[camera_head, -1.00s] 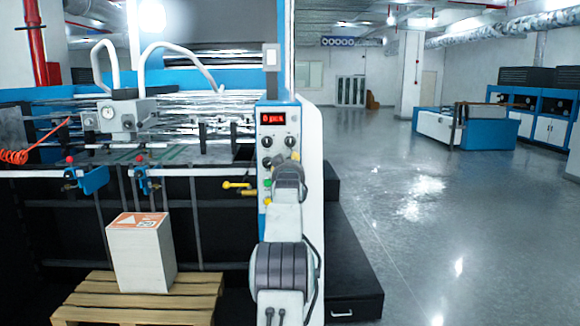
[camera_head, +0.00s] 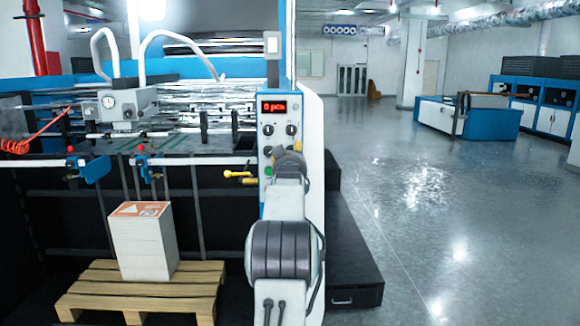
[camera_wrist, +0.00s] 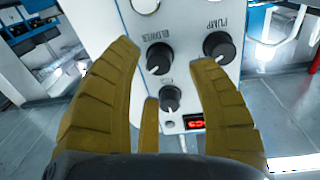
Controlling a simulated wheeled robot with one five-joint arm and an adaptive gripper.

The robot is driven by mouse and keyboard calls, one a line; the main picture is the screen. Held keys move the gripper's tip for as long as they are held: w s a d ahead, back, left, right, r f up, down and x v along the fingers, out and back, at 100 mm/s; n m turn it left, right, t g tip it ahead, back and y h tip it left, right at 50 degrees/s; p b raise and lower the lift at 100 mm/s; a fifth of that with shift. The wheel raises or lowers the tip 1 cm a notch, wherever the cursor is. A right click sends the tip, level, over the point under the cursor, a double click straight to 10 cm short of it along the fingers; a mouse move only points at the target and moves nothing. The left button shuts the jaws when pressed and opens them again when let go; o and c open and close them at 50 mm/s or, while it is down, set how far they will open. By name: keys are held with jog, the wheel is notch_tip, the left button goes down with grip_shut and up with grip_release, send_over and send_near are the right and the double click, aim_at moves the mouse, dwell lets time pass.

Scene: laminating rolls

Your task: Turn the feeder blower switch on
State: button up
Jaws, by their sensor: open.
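The white control panel (camera_head: 279,116) of the blue machine carries a red display (camera_head: 274,107) and black rotary knobs. In the wrist view the panel appears turned over, with a knob under a label resembling "blower" (camera_wrist: 160,58), a knob marked "pump" (camera_wrist: 219,46) and another knob (camera_wrist: 170,98) near the red display. My gripper (camera_wrist: 165,52) is open, its yellow fingers spread around the blower-labelled knob. Whether they touch it cannot be told. In the head view my gripper (camera_head: 293,150) is in front of the panel and covers part of its lower knobs.
A paper stack (camera_head: 143,245) stands on a wooden pallet (camera_head: 140,300) at lower left. Yellow levers (camera_head: 238,174) stick out left of the panel. A black step (camera_head: 350,255) stands right of the machine. Open floor (camera_head: 430,230) lies further right.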

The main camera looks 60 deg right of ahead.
jog(key=v, duration=0.8)
jog(key=shift+a, duration=0.1)
dwell(0.8)
